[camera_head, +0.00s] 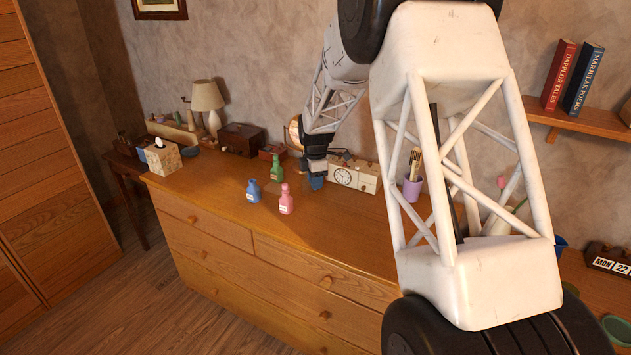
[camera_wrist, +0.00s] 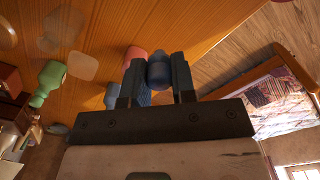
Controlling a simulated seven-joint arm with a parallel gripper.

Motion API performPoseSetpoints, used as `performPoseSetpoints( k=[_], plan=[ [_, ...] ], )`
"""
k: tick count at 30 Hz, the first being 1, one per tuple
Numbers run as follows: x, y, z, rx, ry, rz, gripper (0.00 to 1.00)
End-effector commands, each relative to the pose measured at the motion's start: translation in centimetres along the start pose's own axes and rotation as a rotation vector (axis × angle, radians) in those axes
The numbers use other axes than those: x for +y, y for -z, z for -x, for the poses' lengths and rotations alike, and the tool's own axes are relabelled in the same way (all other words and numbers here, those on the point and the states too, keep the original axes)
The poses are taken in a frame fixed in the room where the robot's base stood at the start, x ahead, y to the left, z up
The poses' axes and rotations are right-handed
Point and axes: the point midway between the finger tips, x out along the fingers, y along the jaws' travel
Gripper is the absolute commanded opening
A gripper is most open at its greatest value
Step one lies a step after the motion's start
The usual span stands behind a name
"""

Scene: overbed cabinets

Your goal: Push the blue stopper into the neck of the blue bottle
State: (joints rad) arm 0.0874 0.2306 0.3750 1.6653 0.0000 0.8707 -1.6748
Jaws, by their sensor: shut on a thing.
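The blue bottle (camera_head: 253,191) stands upright on the wooden dresser, left of the pink bottle (camera_head: 286,203). A green bottle (camera_head: 277,170) stands behind them. My gripper (camera_head: 316,174) is over the dresser, to the right of the bottles and apart from the blue bottle. It is shut on the blue stopper (camera_head: 316,183). In the wrist view the stopper (camera_wrist: 158,70) sits between the two dark fingers. Another blue shape (camera_wrist: 112,95), probably the blue bottle, is partly hidden behind one finger. The blue bottle's neck opening is too small to make out.
A cream clock box (camera_head: 344,178) stands just right of my gripper, with a purple pencil cup (camera_head: 413,187) beyond it. A lamp (camera_head: 208,98), a dark box (camera_head: 241,139) and a tissue box (camera_head: 162,157) are farther left. The dresser's front strip (camera_head: 230,210) is clear.

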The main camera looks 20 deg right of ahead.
Motion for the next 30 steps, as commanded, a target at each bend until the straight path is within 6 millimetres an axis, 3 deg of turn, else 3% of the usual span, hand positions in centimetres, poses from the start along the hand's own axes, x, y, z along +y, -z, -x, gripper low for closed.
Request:
performPoseSetpoints(
  k=[11,30],
  plan=[
    [2.6,2.0,0.6,0.000,0.001,0.002,0.02],
    [11.0,10.4,2.4,0.000,0.000,0.006,0.02]
  ],
)
